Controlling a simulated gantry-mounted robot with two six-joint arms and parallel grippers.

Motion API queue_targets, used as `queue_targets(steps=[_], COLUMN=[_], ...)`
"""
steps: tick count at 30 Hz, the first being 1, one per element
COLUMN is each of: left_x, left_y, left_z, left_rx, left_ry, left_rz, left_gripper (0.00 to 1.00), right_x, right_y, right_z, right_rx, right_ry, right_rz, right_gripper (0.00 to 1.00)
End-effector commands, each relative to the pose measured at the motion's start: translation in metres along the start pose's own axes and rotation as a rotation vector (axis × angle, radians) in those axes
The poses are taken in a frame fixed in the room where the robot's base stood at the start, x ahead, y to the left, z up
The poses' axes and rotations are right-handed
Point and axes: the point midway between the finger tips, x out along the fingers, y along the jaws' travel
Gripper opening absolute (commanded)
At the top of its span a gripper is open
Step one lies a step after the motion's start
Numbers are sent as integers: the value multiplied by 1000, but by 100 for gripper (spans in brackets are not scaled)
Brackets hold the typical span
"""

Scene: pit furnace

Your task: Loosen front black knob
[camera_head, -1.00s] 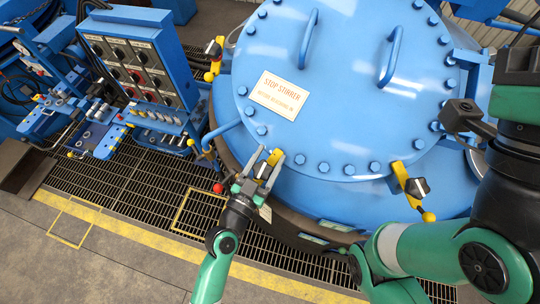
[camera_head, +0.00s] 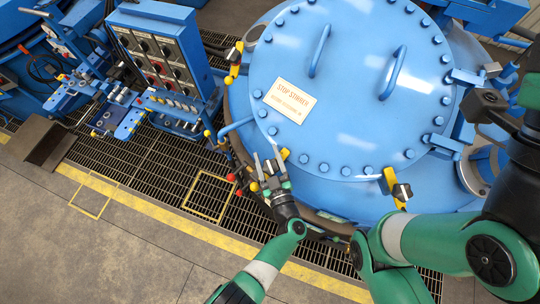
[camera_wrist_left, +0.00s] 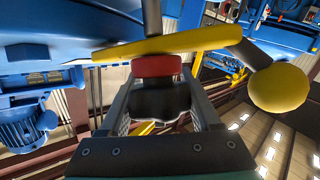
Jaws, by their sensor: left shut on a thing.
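My left gripper (camera_head: 267,166) is at the front edge of the big blue furnace lid (camera_head: 345,100). In the left wrist view its two fingers (camera_wrist_left: 160,105) are closed around the sides of the front black knob (camera_wrist_left: 160,100). A red collar (camera_wrist_left: 158,66) sits between this knob and a yellow clamp bar (camera_wrist_left: 165,46). The bar ends in a yellow ball (camera_wrist_left: 280,88), which also shows beside the gripper in the head view (camera_head: 254,187). In the head view the fingers mostly hide the knob. My right arm (camera_head: 430,240) is at the right; its gripper does not show.
Similar yellow clamps with black knobs stand at the lid's right (camera_head: 399,190) and upper left (camera_head: 235,58). A red ball (camera_head: 231,177) is just left of the gripper. A control panel (camera_head: 158,52) stands at the upper left. The grated floor (camera_head: 130,165) in front is open.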

Motion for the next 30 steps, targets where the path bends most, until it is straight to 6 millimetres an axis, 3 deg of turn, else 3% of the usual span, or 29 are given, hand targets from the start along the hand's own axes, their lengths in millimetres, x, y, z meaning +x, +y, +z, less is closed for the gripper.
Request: queue_targets(steps=[12,30], left_x=[0,-1], left_y=[-7,-8], left_z=[1,-1], left_rx=[-88,-101], left_ry=[4,2], left_rz=[-213,-252], left_gripper=[9,9], right_x=[-22,-24], right_y=[0,0], right_z=[20,22], right_rx=[0,0], right_ry=[0,0], right_rz=[0,0], right_gripper=[0,0])
